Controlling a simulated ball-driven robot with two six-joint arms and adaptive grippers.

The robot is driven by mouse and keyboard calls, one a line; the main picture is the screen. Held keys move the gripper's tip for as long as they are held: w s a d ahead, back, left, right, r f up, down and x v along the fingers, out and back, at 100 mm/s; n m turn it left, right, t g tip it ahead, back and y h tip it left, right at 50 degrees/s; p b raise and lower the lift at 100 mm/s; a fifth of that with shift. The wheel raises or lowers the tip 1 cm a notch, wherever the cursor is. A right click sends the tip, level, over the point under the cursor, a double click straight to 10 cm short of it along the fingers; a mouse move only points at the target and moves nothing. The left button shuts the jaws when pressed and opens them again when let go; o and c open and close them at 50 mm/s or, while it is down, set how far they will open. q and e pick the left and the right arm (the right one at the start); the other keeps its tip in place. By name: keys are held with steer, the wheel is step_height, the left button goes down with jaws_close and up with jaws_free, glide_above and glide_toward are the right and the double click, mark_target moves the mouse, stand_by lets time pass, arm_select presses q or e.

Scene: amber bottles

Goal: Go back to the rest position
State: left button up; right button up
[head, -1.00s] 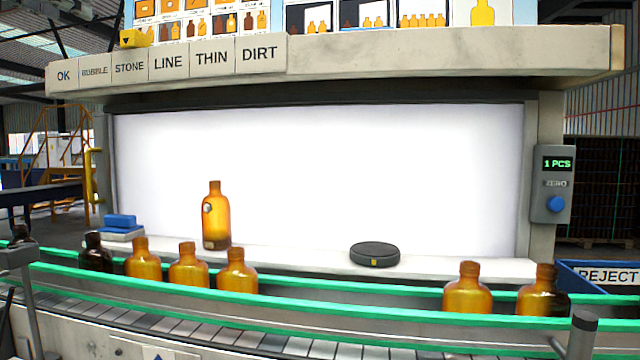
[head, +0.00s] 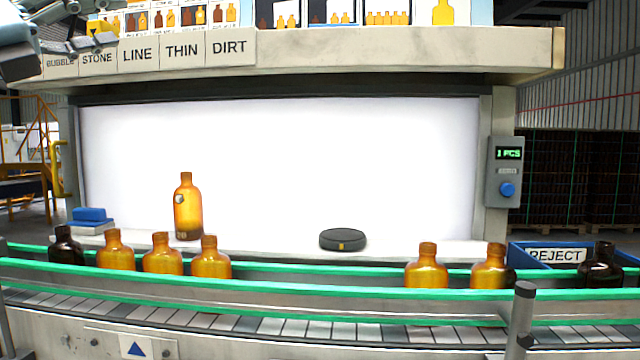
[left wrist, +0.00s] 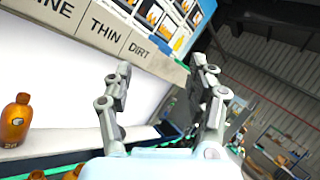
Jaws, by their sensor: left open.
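My left gripper (left wrist: 160,85) is open and empty in the left wrist view, its two grey fingers spread apart in the air. In the head view part of my left arm shows at the top left corner, in front of the shelf's label end. My right gripper is not in view. An amber bottle (head: 188,208) with a pale spot stands upright on the ledge before the bright white panel (head: 300,160). The same bottle shows at the left of the left wrist view (left wrist: 15,122), well apart from the gripper.
A conveyor with green rails (head: 300,288) runs across the front, carrying several amber and dark bottles. A black round puck (head: 343,239) and a blue pad (head: 90,215) lie on the ledge. The blue REJECT bin (head: 530,262) is at right. The overhanging shelf (head: 400,55) spans the top.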

arm_select(q)
steer(key=s+a+f+n+g+y, duration=0.1)
steer(key=s+a+f+n+y, duration=0.2)
steer(key=f+n+y, duration=0.6)
steer(key=s+a+f+n+g+y, duration=0.1)
steer(key=s+a+f+n+y, duration=0.3)
steer(key=f+n, duration=0.85)
steer(key=s+a+f+n+g+y, duration=0.1)
steer(key=a+f+n+y, duration=0.2)
steer(key=f+n+y, duration=0.65)
steer(key=s+d+f+n+g+h, duration=0.2)
steer(key=s+d+f+g+h, duration=0.3)
steer(key=s+f, duration=0.65)
steer(key=s+d+f+n+g+h, duration=0.3)
steer(key=s+d+f+g, duration=0.4)
steer(key=s+f, duration=0.4)
steer(key=s+a+f+g+b, duration=0.1)
steer(key=a+f, duration=0.1)
steer(key=f, duration=1.3)
steer(key=s+a+f+b, duration=0.1)
steer(key=f+b, duration=0.1)
steer(key=f, duration=1.4)
steer(key=s+f+g+b, duration=0.1)
steer(key=s+f, duration=1.3)
steer(key=s, duration=0.3)
steer(key=shift+a+f, duration=0.3)
steer(key=shift+a, duration=0.1)
